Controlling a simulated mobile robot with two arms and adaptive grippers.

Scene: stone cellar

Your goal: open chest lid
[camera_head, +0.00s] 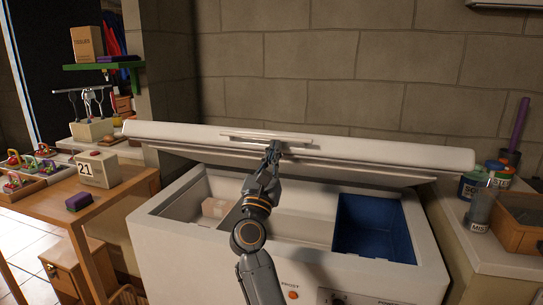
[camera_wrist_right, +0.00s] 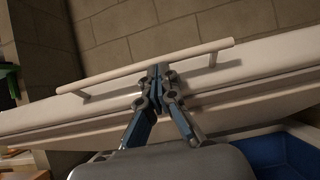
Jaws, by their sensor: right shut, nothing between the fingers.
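The white chest (camera_head: 300,258) stands in front of me with its lid (camera_head: 370,150) raised at the back, tilted up near the wall. The inside shows, with a blue bin (camera_head: 372,225) at right and a pale box (camera_head: 215,207) at left. A bar handle (camera_head: 265,138) runs along the lid's front edge; it also shows in the right wrist view (camera_wrist_right: 190,58). My right gripper (camera_head: 273,150) is shut and empty, its fingertips (camera_wrist_right: 158,72) close to the lid's edge just below the handle; whether they touch is unclear. My left gripper is out of view.
A wooden table (camera_head: 100,208) at left bears a calendar box (camera_head: 98,168) and a purple-topped block (camera_head: 79,201). A counter (camera_head: 490,235) at right holds jars, a glass (camera_head: 481,210) and a wooden crate (camera_head: 520,225). A stone wall stands close behind the lid.

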